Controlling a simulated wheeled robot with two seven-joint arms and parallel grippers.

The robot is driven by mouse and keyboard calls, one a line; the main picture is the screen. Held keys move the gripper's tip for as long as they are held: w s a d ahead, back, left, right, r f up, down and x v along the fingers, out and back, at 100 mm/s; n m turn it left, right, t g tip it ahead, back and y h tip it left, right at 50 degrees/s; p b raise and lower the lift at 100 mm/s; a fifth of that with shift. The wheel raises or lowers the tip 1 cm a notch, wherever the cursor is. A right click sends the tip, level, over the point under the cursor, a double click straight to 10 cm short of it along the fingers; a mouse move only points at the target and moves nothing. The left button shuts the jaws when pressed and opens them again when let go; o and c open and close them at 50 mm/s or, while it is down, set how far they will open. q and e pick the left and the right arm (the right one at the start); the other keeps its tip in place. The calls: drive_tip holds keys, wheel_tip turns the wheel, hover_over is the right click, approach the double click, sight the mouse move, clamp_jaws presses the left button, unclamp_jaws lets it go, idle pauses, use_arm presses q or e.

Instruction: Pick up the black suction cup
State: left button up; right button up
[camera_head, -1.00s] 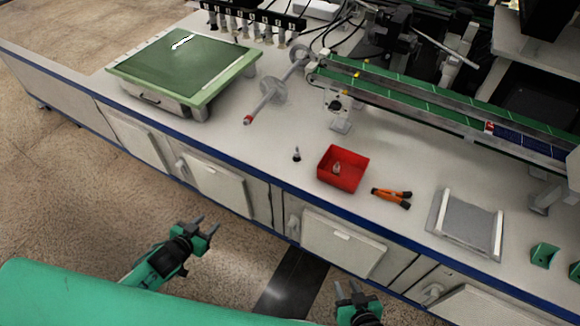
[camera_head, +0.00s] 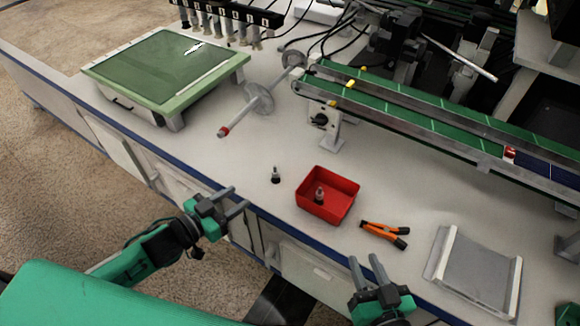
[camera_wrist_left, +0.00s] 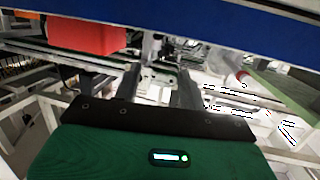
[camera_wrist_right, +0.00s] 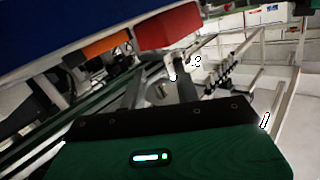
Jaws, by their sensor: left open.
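A small black suction cup (camera_head: 276,176) stands on the white bench, just left of the red bin (camera_head: 347,209). A similar small dark piece with a pale fitting (camera_head: 319,194) is inside the red bin. My left gripper (camera_head: 238,202) is open and empty, in front of the bench edge, left of and nearer than the suction cup. My right gripper (camera_head: 366,265) is open and empty, near the bench front below the orange-handled pliers. In the left wrist view the red bin (camera_wrist_left: 85,35) shows at top left; I cannot make out the suction cup there.
Orange pliers (camera_head: 384,233) lie right of the bin, and a grey tray (camera_head: 473,276) lies further right. A metal rod with discs (camera_head: 259,99) and a green-topped plate (camera_head: 160,68) are behind left. The conveyor (camera_head: 430,118) runs along the back. The bench around the suction cup is clear.

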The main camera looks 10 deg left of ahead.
sight(273, 177)
use_arm(q)
drive_tip(key=b+x, duration=0.1)
drive_tip(key=x, duration=0.7)
drive_tip(key=shift+w+d+r, duration=0.1)
drive_tip(key=shift+w+d, duration=0.2)
drive_tip(key=shift+w, duration=0.05)
drive_tip(key=x, duration=0.1)
drive_tip(key=b+x, duration=0.1)
drive_tip(key=x, duration=0.1)
drive_tip(key=shift+w+d+f+b, duration=0.15)
drive_tip(key=shift+d+f+b, duration=0.1)
drive_tip(key=shift+d+b, duration=0.1)
drive_tip(key=shift+x, duration=0.75)
use_arm(e)
drive_tip(key=w+d+r+t, duration=0.1)
drive_tip(key=r+t, duration=0.3)
drive_tip(key=r, duration=0.2)
drive_tip(key=w+d+r+t, duration=0.2)
drive_tip(key=r+t, duration=0.1)
drive_tip(key=r, duration=0.3)
drive_tip(key=shift+d+r+t+y, duration=0.3)
drive_tip(key=shift+r+t+y, duration=0.05)
drive_tip(key=shift+t+y, duration=0.05)
use_arm(q)
drive_tip(key=shift+c, duration=0.4)
clamp_jaws()
